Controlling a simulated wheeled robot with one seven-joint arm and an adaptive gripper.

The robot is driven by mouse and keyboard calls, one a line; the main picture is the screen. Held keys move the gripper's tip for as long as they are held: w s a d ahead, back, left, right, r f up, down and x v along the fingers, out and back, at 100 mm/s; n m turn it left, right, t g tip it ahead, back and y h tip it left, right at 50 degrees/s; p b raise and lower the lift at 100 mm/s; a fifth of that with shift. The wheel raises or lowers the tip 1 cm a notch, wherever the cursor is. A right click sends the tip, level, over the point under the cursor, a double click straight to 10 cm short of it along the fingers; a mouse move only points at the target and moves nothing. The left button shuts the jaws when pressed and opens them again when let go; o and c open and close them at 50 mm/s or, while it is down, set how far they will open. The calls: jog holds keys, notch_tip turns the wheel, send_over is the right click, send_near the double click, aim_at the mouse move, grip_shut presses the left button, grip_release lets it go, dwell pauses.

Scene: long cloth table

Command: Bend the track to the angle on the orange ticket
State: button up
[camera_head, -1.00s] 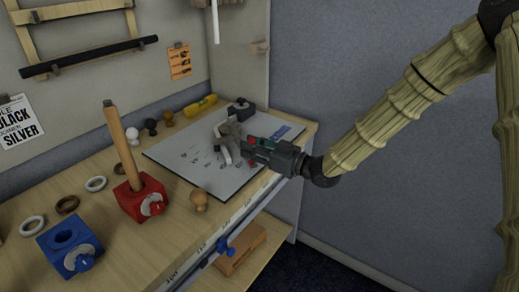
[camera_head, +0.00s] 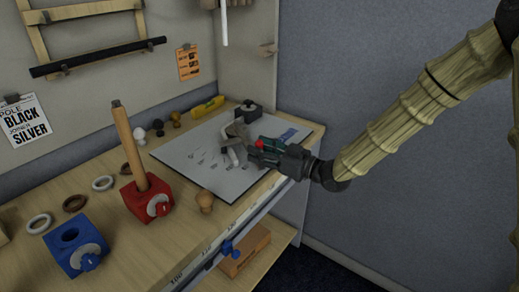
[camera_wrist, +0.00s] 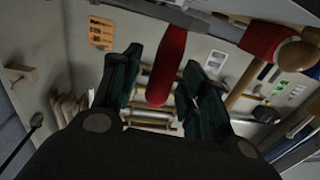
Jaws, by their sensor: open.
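A white mat (camera_head: 205,172) printed with short marks lies at the far end of the table. A grey and white bent piece (camera_head: 237,134) stands on it, perhaps the track in a bending fixture; its exact angle cannot be read. My gripper (camera_head: 257,152) is just right of this piece, low over the mat. In the wrist view its dark green fingers (camera_wrist: 163,85) are apart, with a red handle (camera_wrist: 167,65) between them, not visibly clamped. The orange ticket (camera_head: 188,62) hangs on the back board; its print is too small to read. It also shows in the wrist view (camera_wrist: 101,32).
A red block (camera_head: 147,199) with an upright wooden pole and a blue block (camera_head: 76,247) stand at the near left. Several rings and knobs lie around them. A yellow level (camera_head: 207,107) and a dark block (camera_head: 248,111) are behind the mat.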

jog(key=v, duration=1.1)
jog(key=shift+d, duration=0.2)
jog(key=shift+r, duration=0.1)
jog(key=w+a+b, duration=0.2)
jog(key=a+b, duration=0.1)
jog(key=w+a+n+g+b, duration=0.1)
jog(key=w+a+b, duration=0.1)
jog(key=a+b, duration=0.1)
jog(key=w+a+g+y+b, duration=0.1)
jog(key=w+a+b, duration=0.1)
jog(key=a, duration=0.2)
jog(key=shift+w+f+n+b, duration=0.2)
jog(key=shift+w+n+b, duration=0.1)
jog(key=shift+b, duration=0.1)
jog(key=shift+d, duration=0.1)
grip_shut()
